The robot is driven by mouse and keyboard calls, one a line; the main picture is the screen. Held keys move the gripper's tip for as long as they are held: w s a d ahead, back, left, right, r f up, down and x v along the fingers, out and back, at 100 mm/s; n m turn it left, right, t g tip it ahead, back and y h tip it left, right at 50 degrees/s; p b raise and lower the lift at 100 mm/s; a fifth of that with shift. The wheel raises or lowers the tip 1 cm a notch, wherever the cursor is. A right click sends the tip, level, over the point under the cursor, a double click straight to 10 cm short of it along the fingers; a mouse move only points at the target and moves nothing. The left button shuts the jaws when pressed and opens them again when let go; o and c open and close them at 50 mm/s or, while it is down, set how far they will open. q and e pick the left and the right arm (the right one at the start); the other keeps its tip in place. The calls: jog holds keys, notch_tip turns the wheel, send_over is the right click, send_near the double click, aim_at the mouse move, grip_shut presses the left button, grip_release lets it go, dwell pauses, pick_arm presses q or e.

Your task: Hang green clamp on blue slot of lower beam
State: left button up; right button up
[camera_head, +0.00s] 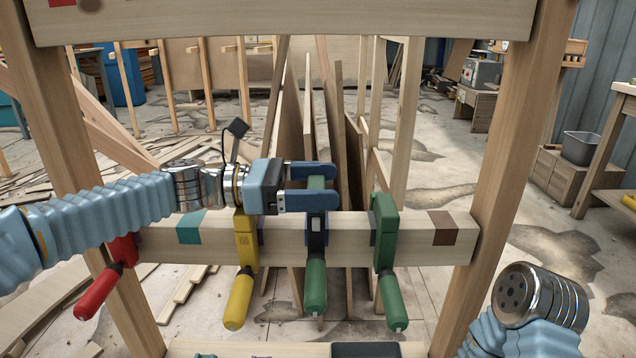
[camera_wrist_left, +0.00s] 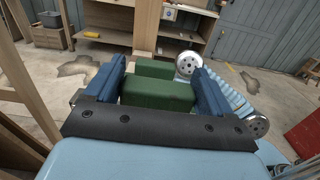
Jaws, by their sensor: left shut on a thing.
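My left gripper (camera_head: 309,186) is shut on the top of a green clamp (camera_head: 315,285) at the middle of the lower beam (camera_head: 345,252). The clamp stands upright, its handle hanging below the beam. A dark blue patch (camera_head: 317,240) shows where the clamp meets the beam; the clamp hides part of this spot. I cannot tell whether the clamp rests fully on the beam. In the left wrist view, the green clamp (camera_wrist_left: 158,93) lies between the blue fingers. My right arm's wrist shows at the lower right; its gripper is out of sight.
A second green clamp (camera_head: 386,250) hangs close to the right. A yellow clamp (camera_head: 244,255) and a red clamp (camera_head: 108,275) hang to the left. Teal (camera_head: 189,227) and brown (camera_head: 442,228) slots are bare. An upper beam (camera_head: 280,22) crosses above. Wooden posts stand at both sides.

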pick_arm(q)
jog(key=shift+s+f, duration=0.1)
jog(key=shift+f, duration=0.2)
jog(key=o, duration=1)
jog(key=shift+f, duration=0.1)
jog(key=shift+o, duration=0.3)
jog(key=shift+f, duration=0.15)
jog(key=a, duration=0.7)
jog(key=shift+a+r, duration=0.3)
jog(key=shift+r, duration=0.05)
